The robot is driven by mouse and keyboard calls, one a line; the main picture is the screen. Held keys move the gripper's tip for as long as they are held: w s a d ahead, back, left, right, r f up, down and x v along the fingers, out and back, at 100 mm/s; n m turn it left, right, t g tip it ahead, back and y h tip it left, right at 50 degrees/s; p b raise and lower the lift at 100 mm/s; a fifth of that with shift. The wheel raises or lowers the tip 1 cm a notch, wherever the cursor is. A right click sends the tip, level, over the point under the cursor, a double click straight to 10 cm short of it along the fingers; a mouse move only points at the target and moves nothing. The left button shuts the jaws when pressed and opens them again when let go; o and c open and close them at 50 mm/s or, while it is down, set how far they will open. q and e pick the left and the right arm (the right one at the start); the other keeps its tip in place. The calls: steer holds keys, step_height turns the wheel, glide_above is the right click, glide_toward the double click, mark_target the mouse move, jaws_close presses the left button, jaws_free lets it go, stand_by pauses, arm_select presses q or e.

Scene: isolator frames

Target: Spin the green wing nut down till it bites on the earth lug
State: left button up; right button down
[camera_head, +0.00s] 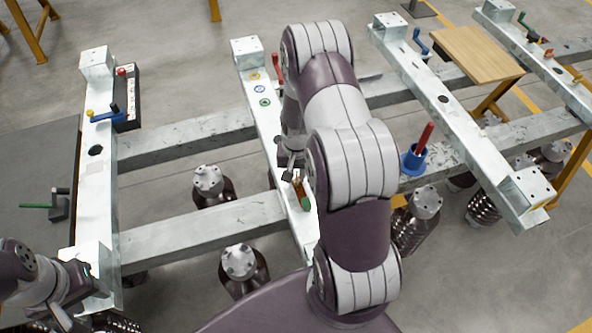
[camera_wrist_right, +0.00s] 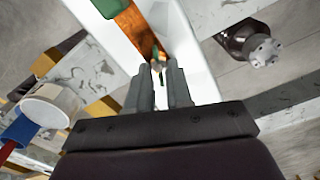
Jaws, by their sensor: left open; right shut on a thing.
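My right gripper (camera_wrist_right: 160,72) is shut at the near end of a copper-coloured strip, taken as the earth lug (camera_wrist_right: 133,27). In the head view, the right gripper (camera_head: 291,172) is over the middle pale beam (camera_head: 263,120), beside a small green and copper part (camera_head: 304,199). My left gripper (camera_head: 72,290) is open and empty at lower left.
A blue cup with a red handle (camera_head: 417,155) stands right of my right arm. A black box (camera_head: 126,97) and a blue lever (camera_head: 101,116) are on the left beam. A wooden board (camera_head: 470,53) is at upper right. Ribbed dark insulators (camera_head: 240,264) stand below the frame.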

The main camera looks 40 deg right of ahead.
steer(key=m, duration=0.3)
steer(key=shift+s+r+m+p, duration=0.1)
steer(key=shift+m+p, duration=0.3)
steer(key=m, duration=0.3)
steer(key=shift+d+m+p, duration=0.1)
steer(key=shift+m+p, duration=0.2)
steer(key=m, duration=0.3)
steer(key=shift+s+p, duration=0.15)
steer(key=shift+p, duration=0.15)
steer(key=shift+m, duration=1.8)
steer(key=shift+m, duration=0.3)
steer(key=c, duration=1.1)
jaws_free()
steer(key=shift+s, duration=0.1)
step_height(320, 180, up, 13)
steer(key=shift+f, duration=0.2)
